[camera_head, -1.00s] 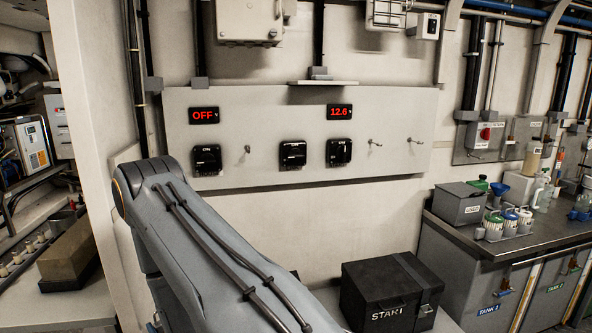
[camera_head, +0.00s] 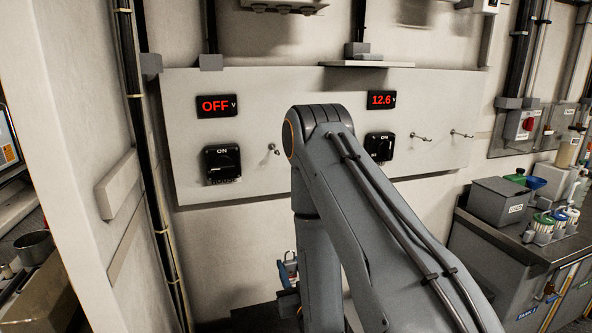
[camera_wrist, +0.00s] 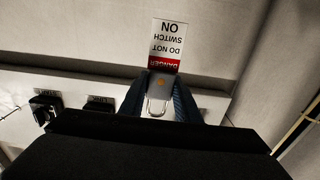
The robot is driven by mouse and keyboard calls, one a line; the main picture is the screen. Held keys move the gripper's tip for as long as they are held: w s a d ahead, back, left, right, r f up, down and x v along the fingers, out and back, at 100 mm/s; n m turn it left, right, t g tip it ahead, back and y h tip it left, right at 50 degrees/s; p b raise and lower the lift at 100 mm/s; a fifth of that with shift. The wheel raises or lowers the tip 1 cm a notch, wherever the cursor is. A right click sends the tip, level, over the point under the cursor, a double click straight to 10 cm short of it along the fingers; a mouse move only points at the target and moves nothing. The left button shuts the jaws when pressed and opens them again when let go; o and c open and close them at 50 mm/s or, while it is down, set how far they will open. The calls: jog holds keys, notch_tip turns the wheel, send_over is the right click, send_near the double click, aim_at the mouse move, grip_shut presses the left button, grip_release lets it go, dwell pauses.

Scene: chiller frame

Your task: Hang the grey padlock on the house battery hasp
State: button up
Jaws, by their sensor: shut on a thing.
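My gripper (camera_wrist: 160,84) is shut on the grey padlock (camera_wrist: 161,84) in the wrist view. The padlock's shackle (camera_wrist: 158,106) shows between the dark blue fingers, and a red and white danger tag (camera_wrist: 168,40) shows beside the body. On the panel are a left black switch (camera_head: 222,163) and a right black switch (camera_head: 380,147). The middle switch is hidden by my arm.
Metal pegs (camera_head: 274,149) (camera_head: 421,137) (camera_head: 461,133) stick out of the panel. An OFF display (camera_head: 217,105) and a 12.6 display (camera_head: 381,99) sit above. A grey box (camera_head: 500,202) stands on the right counter. A wall edge and pipes stand at left.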

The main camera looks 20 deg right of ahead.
jog(key=w+r+p, duration=0.2)
jog(key=w+r, duration=0.1)
jog(key=r, duration=1)
jog(key=w+r+p, duration=0.1)
jog(key=w+r, duration=0.2)
jog(key=r, duration=1)
jog(key=w+f+b, duration=0.1)
jog(key=w+b, duration=0.1)
jog(key=w, duration=0.7)
jog(key=shift+d+f, duration=0.3)
jog(key=shift+d, duration=0.1)
jog(key=o, duration=1.2)
jog(key=shift+f, duration=0.1)
jog(key=shift+o, duration=0.2)
